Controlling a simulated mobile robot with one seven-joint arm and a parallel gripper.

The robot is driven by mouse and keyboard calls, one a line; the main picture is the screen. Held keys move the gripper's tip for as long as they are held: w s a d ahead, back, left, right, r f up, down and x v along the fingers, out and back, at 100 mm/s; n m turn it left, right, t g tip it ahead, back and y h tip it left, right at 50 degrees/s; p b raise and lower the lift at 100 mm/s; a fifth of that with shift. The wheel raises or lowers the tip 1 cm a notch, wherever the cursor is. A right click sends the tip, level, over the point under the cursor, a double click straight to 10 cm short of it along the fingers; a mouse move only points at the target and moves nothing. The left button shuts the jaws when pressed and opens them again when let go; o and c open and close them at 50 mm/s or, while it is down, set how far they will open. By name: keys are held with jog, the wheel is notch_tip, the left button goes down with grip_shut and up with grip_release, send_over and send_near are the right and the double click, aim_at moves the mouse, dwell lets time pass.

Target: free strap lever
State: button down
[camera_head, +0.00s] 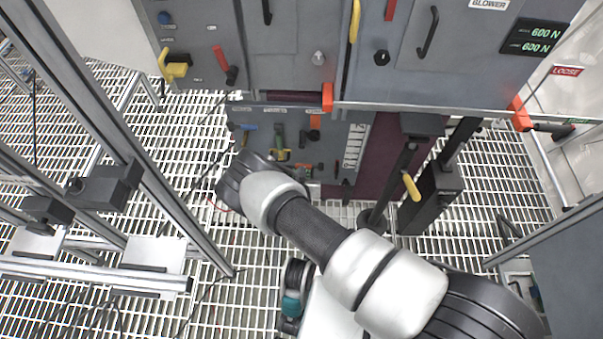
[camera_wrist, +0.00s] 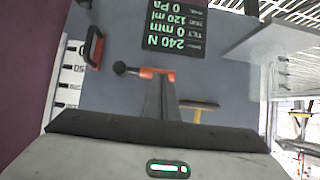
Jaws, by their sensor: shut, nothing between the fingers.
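No part is labelled as the strap lever. In the head view, an orange clamp-like piece (camera_head: 520,115) with a dark-ended handle (camera_head: 553,127) sits at the right end of a pale bar, near a red LOOSE sign (camera_head: 566,71). A second orange piece (camera_head: 328,97) is at the bar's left end. In the wrist view, an orange piece with a black ball knob (camera_wrist: 121,68) lies just beyond my gripper (camera_wrist: 158,82). The fingers are shut and empty; whether they touch the orange piece I cannot tell. In the head view my arm hides the gripper.
An upside-down readout (camera_wrist: 175,28) showing 240 N, a red-and-black handle (camera_wrist: 94,47) and a yellow handle (camera_wrist: 199,105) surround the gripper. The upper cabinet (camera_head: 440,60) overhangs the lower panel (camera_head: 270,118). Rails stand at left; grating floor (camera_head: 250,290) lies below.

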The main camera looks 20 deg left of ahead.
jog(key=shift+w+a+f, duration=0.1)
jog(key=shift+w+f, duration=0.1)
jog(key=shift+w, duration=0.1)
